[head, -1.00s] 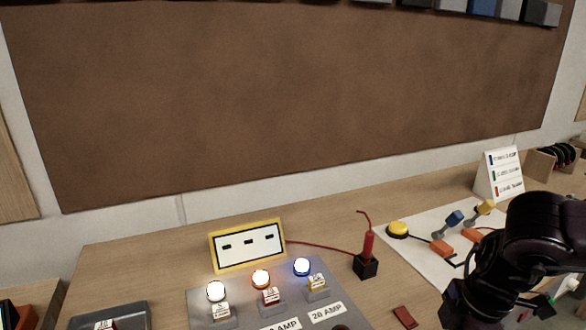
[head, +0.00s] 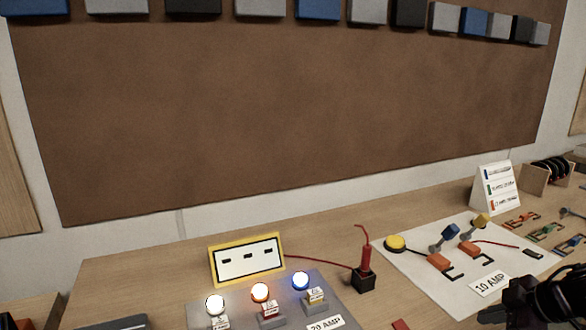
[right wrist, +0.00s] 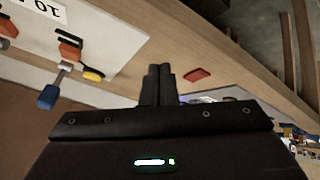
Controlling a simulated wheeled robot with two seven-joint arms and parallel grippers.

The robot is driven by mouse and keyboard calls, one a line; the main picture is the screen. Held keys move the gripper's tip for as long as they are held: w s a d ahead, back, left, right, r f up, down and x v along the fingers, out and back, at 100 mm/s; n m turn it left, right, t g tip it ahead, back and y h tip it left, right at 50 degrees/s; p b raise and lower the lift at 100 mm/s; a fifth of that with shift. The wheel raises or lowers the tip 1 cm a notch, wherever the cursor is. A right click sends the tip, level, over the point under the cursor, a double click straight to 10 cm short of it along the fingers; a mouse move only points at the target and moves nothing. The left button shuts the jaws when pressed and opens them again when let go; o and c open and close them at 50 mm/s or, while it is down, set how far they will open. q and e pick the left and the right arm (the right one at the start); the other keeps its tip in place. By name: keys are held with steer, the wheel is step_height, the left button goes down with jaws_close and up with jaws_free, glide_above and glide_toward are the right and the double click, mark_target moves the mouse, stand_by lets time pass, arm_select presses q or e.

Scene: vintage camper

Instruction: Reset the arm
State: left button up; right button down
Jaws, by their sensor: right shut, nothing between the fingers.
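My right gripper (head: 500,312) is at the lower right of the head view, partly cut off by the frame edge. In the right wrist view its two fingers (right wrist: 157,84) are together with nothing between them. It hangs above the front part of the wooden table (head: 150,262), apart from the things there. A small red block (right wrist: 198,75) lies beyond the fingertips in the right wrist view, and only its edge shows at the bottom of the head view (head: 400,325). My left gripper is not in view.
A grey panel (head: 318,300) carries several lit lamps, with a yellow-framed sign (head: 247,260) behind. A red probe stands in a black block (head: 363,280). A white mat (head: 400,268) holds a yellow button (head: 395,243) and orange-based switches (head: 438,262). A label stand (head: 491,188) is behind.

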steer(key=s+d+f+m+t+h, duration=0.25)
steer(key=d+f+m, duration=0.25)
steer(key=d+f, duration=0.95)
steer(key=s+d+f+m+h, duration=0.1)
steer(key=s+f+m, duration=0.1)
steer(key=s+f, duration=0.6)
steer(key=s+d+f+m+h, duration=0.15)
steer(key=s+f, duration=0.25)
steer(key=f, duration=0.9)
steer(key=s+a+f+m+g, duration=0.2)
steer(key=s+a+f+g, duration=0.4)
steer(key=s+a+f, duration=1.6)
steer(key=s+a+f+g, duration=0.1)
steer(key=s+a+f, duration=0.1)
steer(key=a, duration=0.4)
steer(key=s+a+f+g, duration=0.1)
steer(key=s+a+f, duration=0.1)
steer(key=s+a, duration=0.2)
steer(key=shift+a+n+y, duration=0.3)
steer(key=shift+a+n, duration=0.05)
steer(key=shift+a, duration=0.75)
